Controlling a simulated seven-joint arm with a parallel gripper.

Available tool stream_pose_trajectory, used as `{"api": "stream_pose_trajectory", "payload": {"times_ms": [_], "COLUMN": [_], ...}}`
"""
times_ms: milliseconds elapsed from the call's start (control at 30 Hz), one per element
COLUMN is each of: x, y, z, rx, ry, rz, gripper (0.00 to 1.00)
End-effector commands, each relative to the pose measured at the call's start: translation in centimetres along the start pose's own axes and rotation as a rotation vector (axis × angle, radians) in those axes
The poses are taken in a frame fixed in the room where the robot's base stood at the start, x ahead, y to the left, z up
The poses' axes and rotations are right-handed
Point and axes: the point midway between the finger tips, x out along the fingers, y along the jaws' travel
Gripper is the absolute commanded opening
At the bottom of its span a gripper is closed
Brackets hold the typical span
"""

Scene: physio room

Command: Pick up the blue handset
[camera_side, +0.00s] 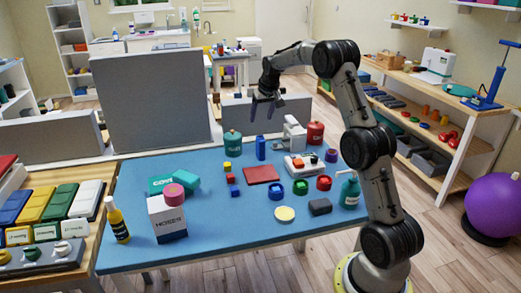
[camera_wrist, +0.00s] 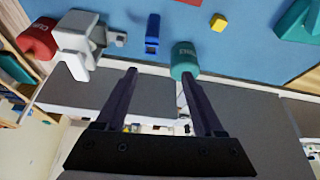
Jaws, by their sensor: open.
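The blue handset (camera_side: 260,148) stands upright near the back edge of the blue-topped table (camera_side: 200,250), between a teal canister (camera_side: 232,144) and a white device (camera_side: 294,136). In the wrist view the handset (camera_wrist: 153,33) shows beyond my fingertips, apart from them, with the teal canister (camera_wrist: 184,61) beside it. My gripper (camera_side: 267,111) is raised above and behind the handset, near the table's back edge. In the wrist view my gripper (camera_wrist: 159,75) has its two fingers spread, with nothing between them.
A red canister (camera_side: 315,132) stands right of the white device. A dark red flat slab (camera_side: 261,174), small cubes and several coloured round pieces lie nearer the front. A white box (camera_side: 167,218) stands at left. Grey partitions (camera_side: 150,100) rise behind the table.

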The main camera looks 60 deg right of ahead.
Motion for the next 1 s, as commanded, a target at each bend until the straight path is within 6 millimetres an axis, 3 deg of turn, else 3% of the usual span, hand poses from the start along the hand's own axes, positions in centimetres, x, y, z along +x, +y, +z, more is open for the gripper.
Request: {"api": "stream_pose_trajectory", "payload": {"times_ms": [33, 167, 533, 867, 1000], "x": [1.2, 2.5, 8.8, 11.3, 13.2], "y": [1.0, 2.3, 2.3, 2.2, 1.9], "z": [0.6, 1.0, 1.3, 1.2, 1.1], "rx": [0.015, 0.034, 0.033, 0.032, 0.031], "ry": [-0.022, -0.039, -0.039, -0.037, -0.039], "rz": [0.007, 0.016, 0.016, 0.016, 0.016], "gripper": [0.70, 0.70, 0.70, 0.70, 0.70]}}
